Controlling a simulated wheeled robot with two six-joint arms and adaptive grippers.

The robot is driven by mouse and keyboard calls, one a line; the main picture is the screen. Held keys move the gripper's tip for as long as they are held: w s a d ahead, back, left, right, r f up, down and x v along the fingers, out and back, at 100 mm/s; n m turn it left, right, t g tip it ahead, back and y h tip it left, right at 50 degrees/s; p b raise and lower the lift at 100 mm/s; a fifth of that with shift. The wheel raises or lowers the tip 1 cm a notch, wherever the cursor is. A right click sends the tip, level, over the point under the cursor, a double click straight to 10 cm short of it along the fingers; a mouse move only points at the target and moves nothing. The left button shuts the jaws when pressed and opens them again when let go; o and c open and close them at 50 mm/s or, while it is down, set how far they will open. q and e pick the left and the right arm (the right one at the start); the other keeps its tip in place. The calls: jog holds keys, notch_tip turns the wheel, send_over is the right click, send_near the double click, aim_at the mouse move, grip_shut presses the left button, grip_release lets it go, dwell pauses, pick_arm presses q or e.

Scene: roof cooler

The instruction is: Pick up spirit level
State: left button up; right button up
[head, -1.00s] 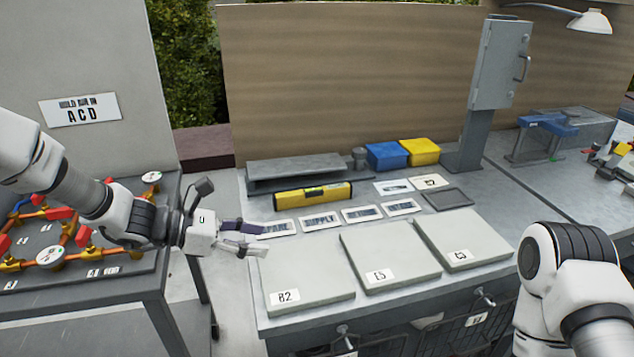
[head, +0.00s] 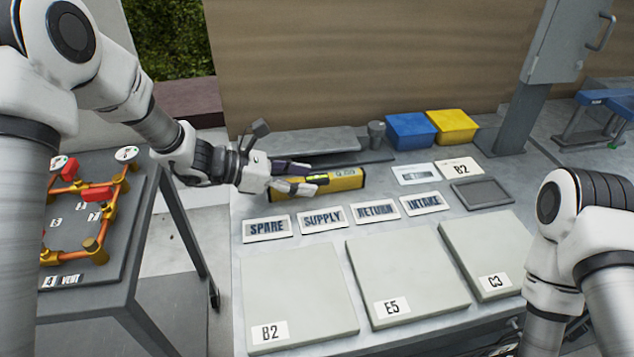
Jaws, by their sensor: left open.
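The yellow spirit level (head: 345,182) lies on the grey workbench, in front of a low grey shelf. Its left part is partly hidden by my left gripper. My left gripper (head: 322,181) is open, with its fingers pointing right, over or just in front of the level's left half. I cannot tell whether the fingers touch the level. My right arm shows at the right edge, but its gripper is not in view.
The low grey shelf (head: 300,142) stands behind the level. Labels such as SPARE (head: 267,229) and INTAKE (head: 425,204) lie in front, with pale panels (head: 300,290) nearer. Blue (head: 410,130) and yellow (head: 452,126) boxes stand right. A pipe-fitting table (head: 150,220) is at left.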

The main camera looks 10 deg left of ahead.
pick_arm(q)
jog(key=shift+w+d+f, duration=0.25)
jog(key=shift+d, duration=0.35)
jog(key=shift+s+r, duration=0.1)
jog(key=shift+c, duration=1.4)
grip_shut()
